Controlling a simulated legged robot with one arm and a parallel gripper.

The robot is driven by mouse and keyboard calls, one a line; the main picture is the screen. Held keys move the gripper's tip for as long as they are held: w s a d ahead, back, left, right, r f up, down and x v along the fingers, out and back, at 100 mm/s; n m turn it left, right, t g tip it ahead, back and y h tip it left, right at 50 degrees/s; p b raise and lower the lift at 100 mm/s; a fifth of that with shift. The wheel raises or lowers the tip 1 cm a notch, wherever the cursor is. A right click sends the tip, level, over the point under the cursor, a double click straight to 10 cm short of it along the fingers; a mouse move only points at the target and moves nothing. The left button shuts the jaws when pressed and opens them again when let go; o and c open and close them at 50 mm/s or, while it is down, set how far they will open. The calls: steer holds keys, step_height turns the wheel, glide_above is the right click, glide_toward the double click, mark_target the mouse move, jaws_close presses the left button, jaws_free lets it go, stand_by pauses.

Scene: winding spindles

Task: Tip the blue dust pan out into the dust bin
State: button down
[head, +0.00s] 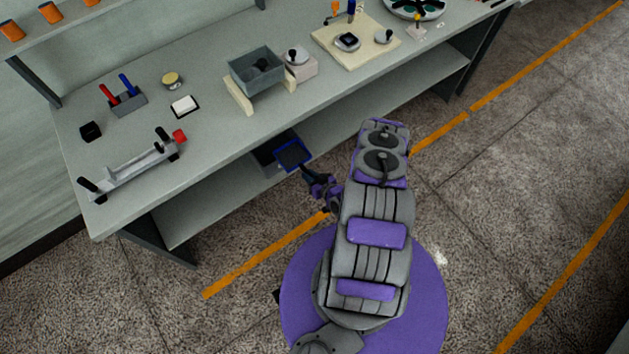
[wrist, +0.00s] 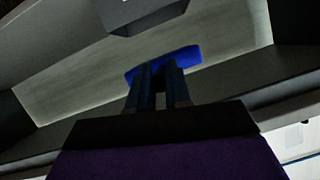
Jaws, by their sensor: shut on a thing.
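My gripper (head: 312,178) is shut on the blue dust pan (head: 292,152) and holds it just off the front edge of the workbench. In the head view the pan's blue rim surrounds a darker inside; its exact tilt and contents are unclear. In the wrist view the pan (wrist: 183,58) shows as a blue strip beyond the dark fingers (wrist: 158,90). A dark box (head: 266,161), which may be the dust bin, sits left of the pan, below the bench edge and partly hidden by the pan.
The workbench (head: 220,135) carries a grey open box (head: 257,78) on a cradle, a grey rack (head: 130,170) and a holder with red and blue handles (head: 124,101). A lower shelf (head: 200,215) runs beneath. Open floor lies to the right.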

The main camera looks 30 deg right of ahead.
mark_target(303, 163)
steer(key=w+b, duration=0.2)
steer(key=w, duration=0.6)
steer(key=shift+w+a, duration=0.15)
steer(key=shift+w+f+b, duration=0.1)
steer(key=shift+w+b, duration=0.2)
steer(key=shift+b, duration=0.15)
steer(key=m+y+b, duration=0.1)
steer(key=b, duration=0.1)
steer(key=m+y+b, duration=0.1)
steer(key=m+b, duration=0.1)
steer(key=b, duration=0.1)
steer(key=shift+d+f+m+t+b, duration=0.1)
steer(key=shift+d+m+t+b, duration=0.1)
steer(key=shift+m+t+b, duration=0.1)
steer(key=m+y+b, duration=0.1)
steer(key=m+b, duration=0.1)
steer(key=m+y+b, duration=0.1)
steer(key=b, duration=0.2)
steer(key=shift+s+a+f+m+t, duration=0.1)
steer(key=shift+m+t, duration=0.3)
steer(key=m, duration=0.1)
steer(key=m+t+y, duration=0.1)
steer(key=m, duration=0.1)
steer(key=shift+r, duration=0.3)
